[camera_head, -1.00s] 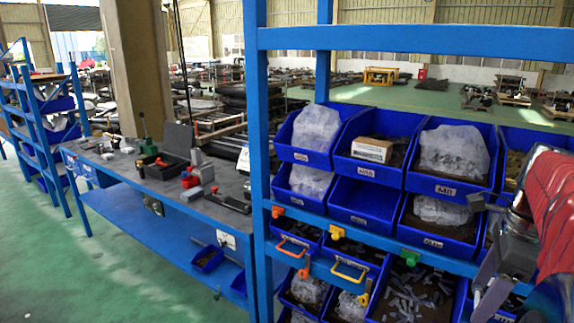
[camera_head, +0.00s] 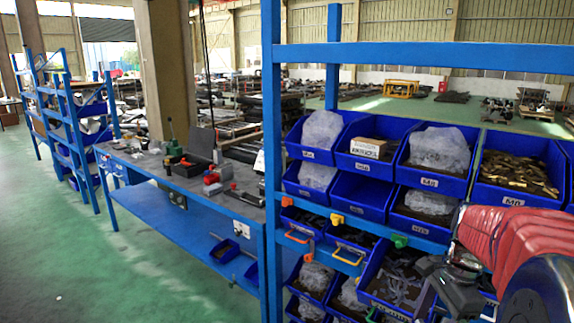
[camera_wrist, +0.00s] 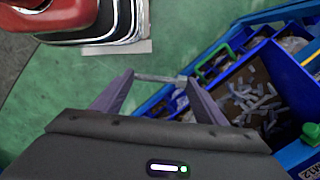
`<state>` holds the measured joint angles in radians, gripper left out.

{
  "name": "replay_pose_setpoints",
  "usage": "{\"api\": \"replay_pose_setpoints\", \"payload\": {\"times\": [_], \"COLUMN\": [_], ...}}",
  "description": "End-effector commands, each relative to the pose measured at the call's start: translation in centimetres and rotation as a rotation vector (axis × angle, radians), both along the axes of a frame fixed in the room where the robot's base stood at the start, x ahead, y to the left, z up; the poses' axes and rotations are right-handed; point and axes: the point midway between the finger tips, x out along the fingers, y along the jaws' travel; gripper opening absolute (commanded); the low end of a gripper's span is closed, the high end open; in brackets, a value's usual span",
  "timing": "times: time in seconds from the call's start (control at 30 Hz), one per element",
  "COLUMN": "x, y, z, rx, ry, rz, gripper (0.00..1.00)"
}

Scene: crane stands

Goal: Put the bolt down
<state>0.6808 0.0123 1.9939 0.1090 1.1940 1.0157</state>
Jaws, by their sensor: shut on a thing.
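The bolt (camera_wrist: 159,78) is a thin grey rod. It lies crosswise between the fingertips of my gripper (camera_wrist: 158,84) in the wrist view. My gripper is shut on it and holds it in the air, with green floor behind it and the shelf's bins to the right. In the head view my gripper (camera_head: 448,278) is at the lower right, in front of the lower bins. The bolt cannot be made out there.
A blue rack holds several blue bins; one bin (camera_head: 356,200) looks empty and another (camera_head: 517,178) holds brass-coloured parts. A lower bin (camera_wrist: 262,92) holds loose grey pieces. A blue workbench (camera_head: 180,172) carries tools at the left. The green floor (camera_head: 110,270) is clear.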

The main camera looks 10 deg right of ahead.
Motion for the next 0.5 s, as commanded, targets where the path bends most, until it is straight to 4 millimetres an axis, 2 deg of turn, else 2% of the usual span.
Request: {"api": "replay_pose_setpoints", "payload": {"times": [0.5], "x": [8.8], "y": [10.7], "z": [-12.3], "rx": [0.001], "ry": [0.007], "rz": [0.814], "gripper": [0.31]}}
